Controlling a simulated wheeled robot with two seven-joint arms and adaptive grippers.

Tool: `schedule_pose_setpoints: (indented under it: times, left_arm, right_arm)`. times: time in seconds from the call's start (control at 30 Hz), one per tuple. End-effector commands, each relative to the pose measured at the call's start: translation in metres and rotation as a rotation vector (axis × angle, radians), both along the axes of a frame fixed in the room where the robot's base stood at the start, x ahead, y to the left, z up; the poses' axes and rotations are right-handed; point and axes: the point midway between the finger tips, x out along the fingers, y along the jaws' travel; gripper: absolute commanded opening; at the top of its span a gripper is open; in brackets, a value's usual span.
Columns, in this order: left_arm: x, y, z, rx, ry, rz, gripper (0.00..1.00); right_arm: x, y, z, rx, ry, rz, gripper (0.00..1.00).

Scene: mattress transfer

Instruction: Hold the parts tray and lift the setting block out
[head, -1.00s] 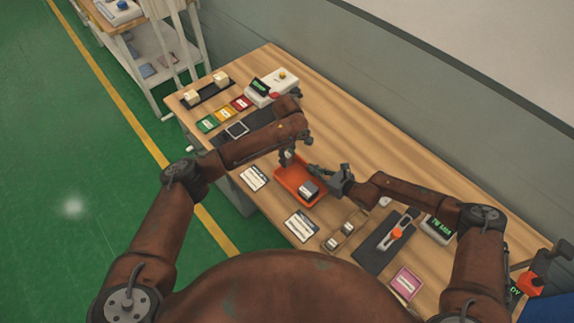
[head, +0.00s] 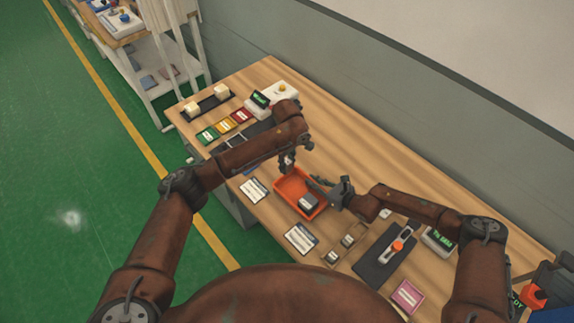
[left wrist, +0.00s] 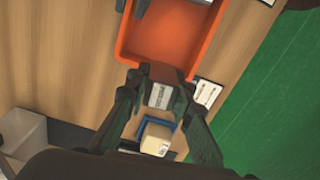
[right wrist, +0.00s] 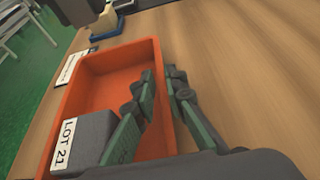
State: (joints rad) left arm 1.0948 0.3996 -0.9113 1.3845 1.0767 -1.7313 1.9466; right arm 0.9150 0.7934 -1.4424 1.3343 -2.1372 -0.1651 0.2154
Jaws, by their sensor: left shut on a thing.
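The orange parts tray (head: 286,183) lies on the wooden table in front of me. The setting block (head: 308,202) sits inside it, near its front right end. In the right wrist view the block (right wrist: 85,130) is grey with a white "LOT 21" label. My right gripper (head: 320,184) is at the tray's right side, beside the block. In the right wrist view its fingers (right wrist: 162,75) are apart, with nothing held between them.
Label cards (head: 300,238) lie in front of the tray. Small square items (head: 343,243) and a dark mat with an orange-knobbed device (head: 385,257) lie to the right. A cream block on a blue base (left wrist: 155,138) stands beyond the left gripper.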

Motion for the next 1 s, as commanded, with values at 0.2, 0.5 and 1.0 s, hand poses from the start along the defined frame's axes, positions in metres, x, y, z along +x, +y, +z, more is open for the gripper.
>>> schedule_pose_setpoints:
  times: [0.2, 0.5, 1.0]
  left_arm:
    - [0.0, 0.0, 0.001, -0.001, -0.002, 0.0, 0.0]
    - [0.0, 0.0, 0.001, -0.001, -0.002, 0.0, 0.0]
    - [0.0, 0.0, 0.001, -0.001, -0.002, 0.0, 0.0]
  right_arm:
    - [0.0, 0.0, 0.0, 0.0, 0.0, 0.0, 0.25]
    - [-0.003, -0.004, 0.002, 0.001, 0.001, 0.0, 0.25]
    - [-0.043, -0.05, 0.027, 0.001, 0.001, 0.0, 0.25]
